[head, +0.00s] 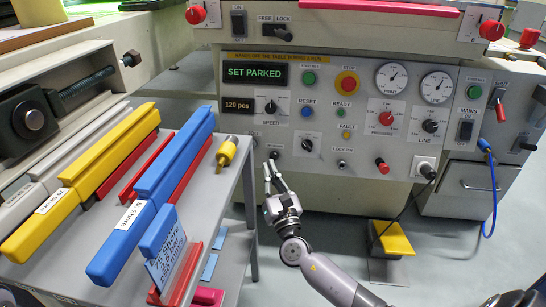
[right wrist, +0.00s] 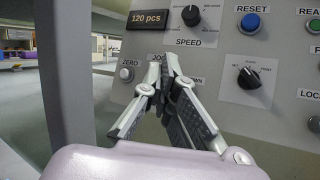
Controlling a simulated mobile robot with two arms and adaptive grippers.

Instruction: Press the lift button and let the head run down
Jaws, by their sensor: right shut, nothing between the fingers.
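The grey control panel (head: 330,120) faces me, with a green screen (head: 254,74) reading "SET PARKED". No label reading "lift" is legible. My right gripper (head: 271,164) is shut and empty, its fingertips raised in front of the panel's lower left part. In the right wrist view the gripper (right wrist: 163,62) covers a control between partly hidden lettering, with "OWN" readable at right. Whether the tips touch the panel, I cannot tell. A pale round button (right wrist: 126,74) labelled "ZERO" is just left of the fingers. The head to be lowered is not identifiable. My left gripper is not in view.
A shelf rack (head: 232,205) with blue squeegees (head: 150,195) and yellow squeegees (head: 85,180) stands close left of my right arm. A blue RESET button (head: 307,112), a red STOP button (head: 347,82) and knobs are nearby. A yellow pedal (head: 393,238) is on the floor.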

